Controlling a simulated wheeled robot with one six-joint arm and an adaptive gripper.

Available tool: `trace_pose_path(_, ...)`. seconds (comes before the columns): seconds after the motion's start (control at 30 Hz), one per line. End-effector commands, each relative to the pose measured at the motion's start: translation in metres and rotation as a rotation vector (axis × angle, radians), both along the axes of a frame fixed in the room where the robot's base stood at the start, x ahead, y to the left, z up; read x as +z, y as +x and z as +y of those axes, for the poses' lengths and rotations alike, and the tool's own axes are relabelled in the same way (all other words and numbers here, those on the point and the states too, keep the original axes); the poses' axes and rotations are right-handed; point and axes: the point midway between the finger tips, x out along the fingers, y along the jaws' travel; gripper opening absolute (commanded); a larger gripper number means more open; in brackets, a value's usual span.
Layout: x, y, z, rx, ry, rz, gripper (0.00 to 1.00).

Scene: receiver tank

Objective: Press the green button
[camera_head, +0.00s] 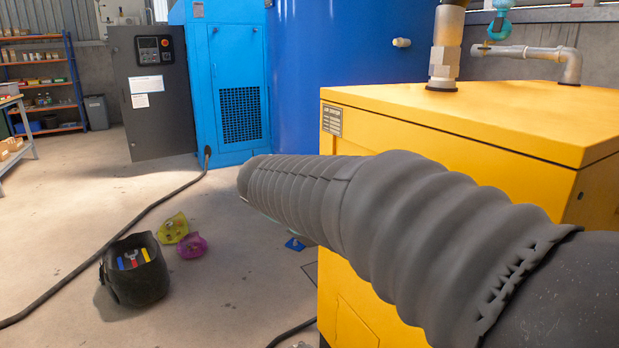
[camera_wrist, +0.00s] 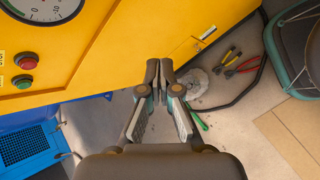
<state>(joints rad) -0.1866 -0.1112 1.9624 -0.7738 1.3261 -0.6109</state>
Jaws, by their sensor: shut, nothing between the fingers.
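The green button (camera_wrist: 21,82) is on the yellow cabinet's face at the left edge of the wrist view, just below a red button (camera_wrist: 27,59). My gripper (camera_wrist: 160,70) is in the middle of the wrist view, shut and empty, its fingertips close together. It is well to the right of the green button and apart from it. The yellow cabinet (camera_head: 430,125) stands at the right in the head view. There, my grey ribbed arm covers part of the cabinet, and neither the button nor my gripper shows.
A round gauge (camera_wrist: 42,6) is above the buttons. Pliers (camera_wrist: 244,66), a black hose and a dark-framed chair-like object (camera_wrist: 293,80) are at the right of the wrist view. In the head view, a black tool bucket (camera_head: 135,275) and a cable lie on open floor before a blue cabinet (camera_head: 228,80).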

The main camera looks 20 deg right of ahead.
Motion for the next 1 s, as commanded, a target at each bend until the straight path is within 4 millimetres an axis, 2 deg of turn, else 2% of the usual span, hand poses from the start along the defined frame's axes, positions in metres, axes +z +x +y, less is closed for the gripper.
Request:
trace_pose_path(0.03,0.002,0.020,0.001,0.044,-0.074,0.053,0.00)
trace_pose_path(0.17,0.016,0.068,0.004,0.144,-0.283,0.186,0.00)
trace_pose_path(0.3,0.028,0.119,0.017,0.222,-0.504,0.326,0.00)
trace_pose_path(0.5,0.039,0.174,0.048,0.277,-0.766,0.485,0.00)
trace_pose_path(0.7,0.043,0.199,0.070,0.286,-0.901,0.562,0.00)
trace_pose_path(1.0,0.045,0.203,0.074,0.284,-0.926,0.574,0.00)
